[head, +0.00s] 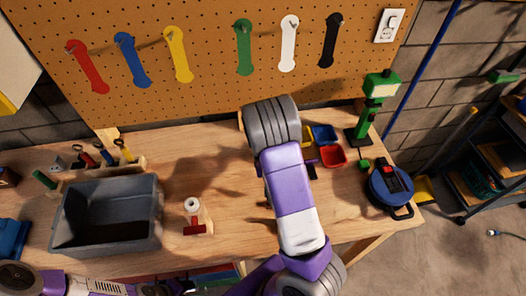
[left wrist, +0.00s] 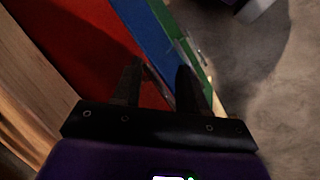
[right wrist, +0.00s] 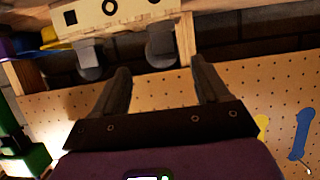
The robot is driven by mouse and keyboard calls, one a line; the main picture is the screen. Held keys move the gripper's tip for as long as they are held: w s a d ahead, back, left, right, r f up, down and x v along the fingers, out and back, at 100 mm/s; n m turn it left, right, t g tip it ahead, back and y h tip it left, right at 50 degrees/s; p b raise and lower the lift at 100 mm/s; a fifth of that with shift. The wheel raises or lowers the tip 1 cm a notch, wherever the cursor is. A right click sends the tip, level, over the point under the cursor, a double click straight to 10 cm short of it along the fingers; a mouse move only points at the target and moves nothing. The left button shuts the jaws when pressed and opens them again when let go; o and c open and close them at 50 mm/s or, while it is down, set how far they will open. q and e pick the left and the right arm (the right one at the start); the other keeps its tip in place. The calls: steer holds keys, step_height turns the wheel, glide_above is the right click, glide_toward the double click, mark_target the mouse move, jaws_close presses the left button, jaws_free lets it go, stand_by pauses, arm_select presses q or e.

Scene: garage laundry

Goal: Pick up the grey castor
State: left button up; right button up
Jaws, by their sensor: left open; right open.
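In the right wrist view, which looks upside down, two grey pieces that look like castors, a left one (right wrist: 89,63) and a right one (right wrist: 161,42), sit at a cream holder (right wrist: 120,14) marked with a square and rings. My right gripper (right wrist: 160,64) is open and empty. The right piece shows between its fingers and seems to lie beyond the tips; I cannot tell the gap. In the head view my right arm hides these pieces and the right gripper. My left gripper (left wrist: 160,66) is open and empty, beside red, blue and green panels.
A grey bin (head: 108,243) stands on the left of the bench (head: 240,225). A small white and red item (head: 194,217) stands mid-bench. Red (head: 332,156) and blue trays, a green machine (head: 380,88) and a blue round tool (head: 390,188) are at right. Spanners hang on the pegboard (head: 205,85).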

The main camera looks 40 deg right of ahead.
steer(key=x, duration=0.5)
steer(key=shift+w+f, duration=0.25)
steer(key=shift+w, duration=0.1)
steer(key=shift+a, duration=0.1)
steer(key=c, duration=1.1)
steer(key=shift+r, duration=0.15)
